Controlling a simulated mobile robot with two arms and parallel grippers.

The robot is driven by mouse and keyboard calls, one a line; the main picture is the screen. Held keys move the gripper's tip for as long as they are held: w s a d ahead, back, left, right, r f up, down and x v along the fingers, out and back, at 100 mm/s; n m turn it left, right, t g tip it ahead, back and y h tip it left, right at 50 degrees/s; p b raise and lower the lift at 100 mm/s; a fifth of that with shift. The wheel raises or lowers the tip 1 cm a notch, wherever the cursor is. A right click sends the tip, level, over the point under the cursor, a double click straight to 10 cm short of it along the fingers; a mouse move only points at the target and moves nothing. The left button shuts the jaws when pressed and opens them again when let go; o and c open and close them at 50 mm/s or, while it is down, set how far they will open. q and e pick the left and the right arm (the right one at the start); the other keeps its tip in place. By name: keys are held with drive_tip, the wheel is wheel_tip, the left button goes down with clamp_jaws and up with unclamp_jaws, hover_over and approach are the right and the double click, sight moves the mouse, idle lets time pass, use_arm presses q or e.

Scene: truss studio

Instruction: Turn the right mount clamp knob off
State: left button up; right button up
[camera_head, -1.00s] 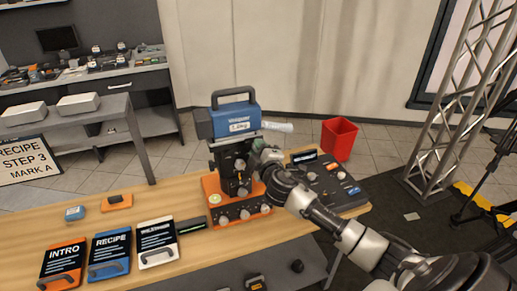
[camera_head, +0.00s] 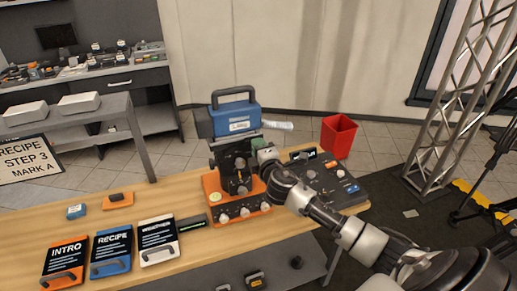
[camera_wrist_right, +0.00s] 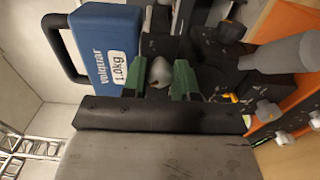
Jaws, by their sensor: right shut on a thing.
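A black mount (camera_head: 232,158) stands on an orange base (camera_head: 213,186) on the wooden table, under a blue 1.0kg block (camera_head: 233,122). The mount has pale knobs on its front; one upper knob (camera_head: 240,163) shows in the head view. My right gripper (camera_head: 256,160) is at the right side of the mount. In the right wrist view, its green fingers (camera_wrist_right: 160,80) are closed around a pale rounded clamp knob (camera_wrist_right: 160,70). In the head view the gripper hides that knob. My left gripper is not in view.
A dark control panel (camera_head: 330,188) with knobs is on the table just right of the base, beneath my right arm. A red bin (camera_head: 338,137) is behind it. Booklets (camera_head: 110,252) lie at the left front.

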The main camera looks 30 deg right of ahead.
drive_tip(key=o, duration=0.9)
drive_tip(key=b+v, duration=0.3)
drive_tip(key=v, duration=0.7)
drive_tip(key=shift+s, duration=0.4)
